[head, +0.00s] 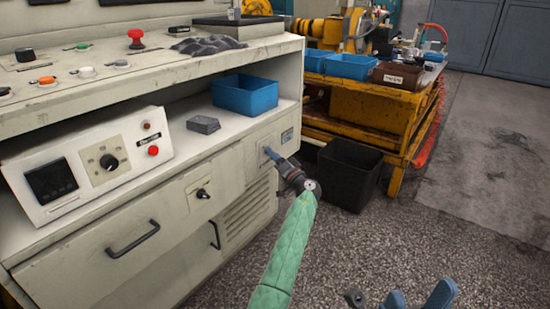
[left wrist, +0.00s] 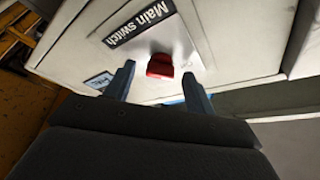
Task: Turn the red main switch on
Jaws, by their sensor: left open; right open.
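The red main switch (left wrist: 160,65) shows in the left wrist view on a pale panel, beside a black "Main switch" label (left wrist: 139,22). My left gripper (left wrist: 159,72) is open, with one blue finger on each side of the switch; I cannot tell whether either finger touches it. In the head view my left gripper (head: 269,152) is at the right end of the cabinet front (head: 235,160), and the switch is hidden behind it. My right gripper (head: 421,290) is open and empty at the bottom edge, away from the cabinet.
A blue bin (head: 245,95) and a grey block (head: 203,124) sit on the cabinet shelf. A control box (head: 90,165) stands at left. A black bin (head: 348,175) stands on the floor beside a yellow workbench (head: 370,110). The floor at right is clear.

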